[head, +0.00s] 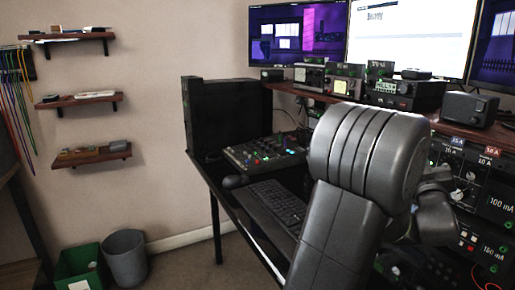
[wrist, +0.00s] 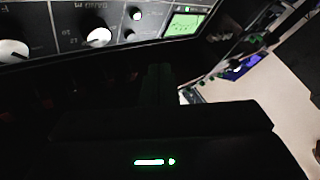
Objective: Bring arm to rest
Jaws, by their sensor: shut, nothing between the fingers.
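My arm (head: 345,190) rises in the middle of the head view and bends over to the right; its end is hidden there. In the wrist view my gripper (wrist: 159,78) is a very dark shape with the fingers together and nothing visible between them. Beyond it is a dark panel with large white knobs, one near the top middle (wrist: 98,37) and one at the left edge (wrist: 14,50). A small lit green display (wrist: 184,25) is to their right. The fingers appear apart from the knobs, though the dark picture hides the exact gap.
The desk carries a keyboard (head: 276,203), a mixer (head: 264,151) and a black case (head: 222,120). Stacked radio units (head: 407,94) and monitors (head: 297,35) stand behind. An instrument rack (head: 480,200) is close on the right. Bins (head: 125,257) stand on the floor at left.

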